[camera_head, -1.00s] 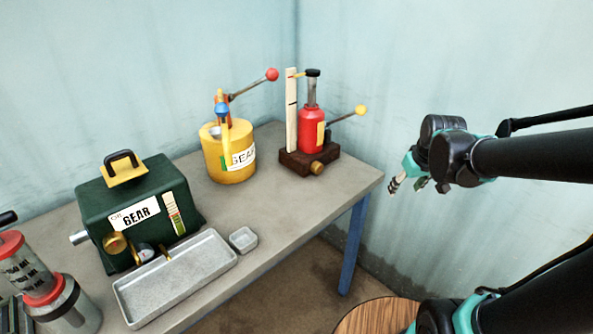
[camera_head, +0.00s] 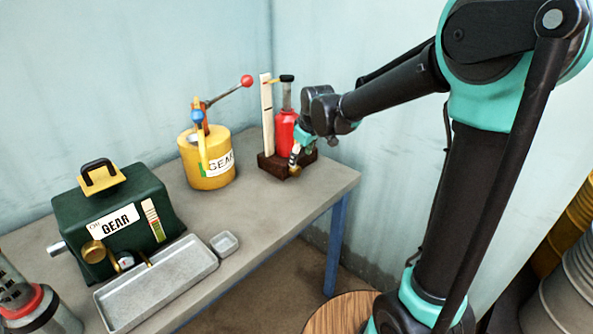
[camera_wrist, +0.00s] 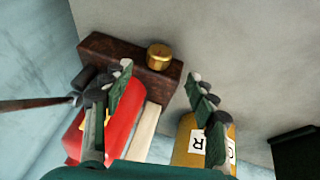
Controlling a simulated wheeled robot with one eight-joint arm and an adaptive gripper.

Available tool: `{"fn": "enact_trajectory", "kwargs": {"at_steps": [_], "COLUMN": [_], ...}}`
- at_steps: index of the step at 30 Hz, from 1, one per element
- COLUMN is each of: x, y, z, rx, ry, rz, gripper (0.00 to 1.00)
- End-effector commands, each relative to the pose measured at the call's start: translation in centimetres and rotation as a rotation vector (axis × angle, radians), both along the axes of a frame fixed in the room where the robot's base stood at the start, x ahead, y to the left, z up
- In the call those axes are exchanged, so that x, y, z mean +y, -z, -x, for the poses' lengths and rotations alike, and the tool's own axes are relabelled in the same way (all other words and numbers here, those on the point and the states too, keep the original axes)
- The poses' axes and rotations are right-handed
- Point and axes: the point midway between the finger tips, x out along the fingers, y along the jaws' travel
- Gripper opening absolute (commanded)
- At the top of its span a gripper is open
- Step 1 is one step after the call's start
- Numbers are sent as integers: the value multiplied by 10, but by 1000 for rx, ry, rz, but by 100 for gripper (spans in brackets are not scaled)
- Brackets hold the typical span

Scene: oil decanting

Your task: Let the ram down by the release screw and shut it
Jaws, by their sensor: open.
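The red jack (camera_head: 285,132) stands on a dark brown block (camera_head: 268,164) at the table's far right corner. Its grey ram (camera_head: 287,97) stands out above the body with a black cap (camera_head: 287,78). The brass release screw (camera_head: 295,170) is on the block's front; its round knob also shows in the wrist view (camera_wrist: 159,55). My gripper (camera_head: 297,154) is at the jack's front, close to the screw. In the wrist view my open fingers (camera_wrist: 161,76) lie either side of the knob's line, with a gap around it; contact is not visible. The yellow-ball lever is hidden in the head view.
A pale marked upright (camera_head: 267,118) stands left of the jack. A yellow can (camera_head: 207,172) with a red-ball lever (camera_head: 247,81) is farther left. A green gear-oil box (camera_head: 125,210), a metal tray (camera_head: 160,300) and a small dish (camera_head: 224,243) are nearer.

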Motion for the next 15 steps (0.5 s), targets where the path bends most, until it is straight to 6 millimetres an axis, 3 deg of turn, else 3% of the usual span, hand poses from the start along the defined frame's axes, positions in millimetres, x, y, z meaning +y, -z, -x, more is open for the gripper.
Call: {"fn": "enact_trajectory", "kwargs": {"at_steps": [9,15], "x": [11,15], "y": [50,71], "z": [-21,-30], "rx": [0,0], "ry": [0,1], "rz": [0,0], "gripper": [58,58]}}
